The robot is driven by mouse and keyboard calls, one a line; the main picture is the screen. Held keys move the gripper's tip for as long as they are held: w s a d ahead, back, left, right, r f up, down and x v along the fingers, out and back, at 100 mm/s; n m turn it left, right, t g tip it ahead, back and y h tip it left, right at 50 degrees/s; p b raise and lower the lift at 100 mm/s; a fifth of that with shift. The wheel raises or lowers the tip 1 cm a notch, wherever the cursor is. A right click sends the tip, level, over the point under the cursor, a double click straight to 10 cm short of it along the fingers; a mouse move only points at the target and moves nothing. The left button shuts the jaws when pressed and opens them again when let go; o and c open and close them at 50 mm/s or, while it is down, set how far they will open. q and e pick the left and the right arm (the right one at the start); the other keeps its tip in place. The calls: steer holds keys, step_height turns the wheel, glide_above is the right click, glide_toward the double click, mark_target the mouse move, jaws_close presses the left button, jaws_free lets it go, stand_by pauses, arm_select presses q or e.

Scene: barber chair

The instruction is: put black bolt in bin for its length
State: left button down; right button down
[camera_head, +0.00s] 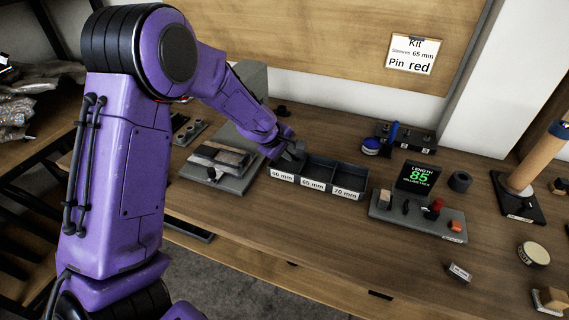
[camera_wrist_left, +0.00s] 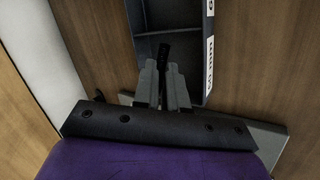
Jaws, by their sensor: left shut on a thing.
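The dark bin (camera_head: 318,172) has three compartments, with front labels that seem to read 60, 65 and 70 mm from left to right. My left gripper (camera_head: 295,152) is over its left end, at the 60 mm compartment. In the left wrist view the gripper (camera_wrist_left: 165,78) is shut on the black bolt (camera_wrist_left: 163,51), whose dark end sticks out past the fingertips over the end compartment (camera_wrist_left: 182,52). The bolt cannot be made out in the head view. My right gripper is not in view.
A gauge with a green display (camera_head: 419,177) reading LENGTH 85 stands right of the bin, on a grey board (camera_head: 400,211) with small parts. A grey block fixture (camera_head: 216,166) is left of the bin. The front of the table is mostly clear.

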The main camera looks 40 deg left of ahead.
arm_select(q)
steer(key=f, duration=0.1)
steer(key=a+f, duration=0.1)
steer(key=f, duration=0.1)
steer(key=f+b, duration=0.1)
steer(key=shift+w+a+f, duration=0.35)
steer(key=shift+f, duration=0.05)
steer(key=shift+w+f, duration=0.1)
steer(key=shift+f, duration=0.15)
